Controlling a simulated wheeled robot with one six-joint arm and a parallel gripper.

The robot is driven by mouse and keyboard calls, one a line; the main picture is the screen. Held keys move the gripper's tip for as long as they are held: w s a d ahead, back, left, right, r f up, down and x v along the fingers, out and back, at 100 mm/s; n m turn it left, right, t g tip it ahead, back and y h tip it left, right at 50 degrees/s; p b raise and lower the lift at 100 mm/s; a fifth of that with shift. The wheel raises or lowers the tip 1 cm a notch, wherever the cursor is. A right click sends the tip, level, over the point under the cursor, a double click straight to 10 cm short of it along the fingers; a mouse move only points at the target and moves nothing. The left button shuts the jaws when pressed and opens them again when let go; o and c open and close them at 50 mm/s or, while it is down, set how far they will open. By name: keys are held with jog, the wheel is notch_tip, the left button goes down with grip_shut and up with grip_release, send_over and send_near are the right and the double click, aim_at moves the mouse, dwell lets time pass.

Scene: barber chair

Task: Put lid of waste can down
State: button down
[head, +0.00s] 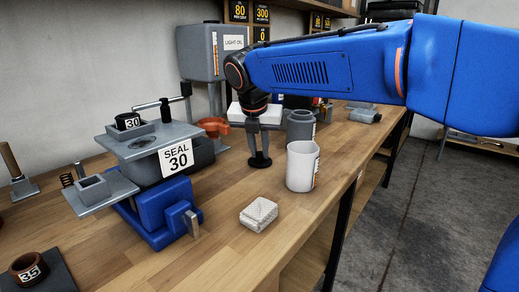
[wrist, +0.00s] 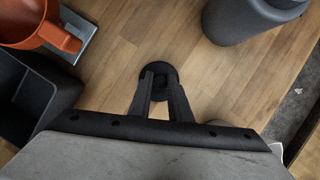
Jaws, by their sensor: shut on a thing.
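My gripper (head: 259,150) points down over the wooden bench and is shut on a round black lid (head: 260,162). The lid is a flat disc gripped by its top part, and it also shows between the fingertips in the wrist view (wrist: 160,67). It is level and at or just above the bench; I cannot tell if it touches. A dark grey can (head: 300,128) stands behind and to the right of it, also in the wrist view (wrist: 230,22). A white can (head: 301,168) with a side label stands to its right. I cannot tell which is the waste can.
An orange-brown cup with a handle (head: 213,126) stands behind left. A grey fixture on a blue vise, with a "SEAL 30" sign (head: 178,157), fills the left. A white textured block (head: 259,213) lies in front. Bare bench surrounds the lid. The bench's right edge is beyond the white can.

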jog(key=c, duration=1.6)
grip_release()
jog(key=shift+c, duration=0.2)
jog(key=d+v, duration=0.1)
jog(key=v, duration=1.1)
jog(key=shift+a, duration=0.45)
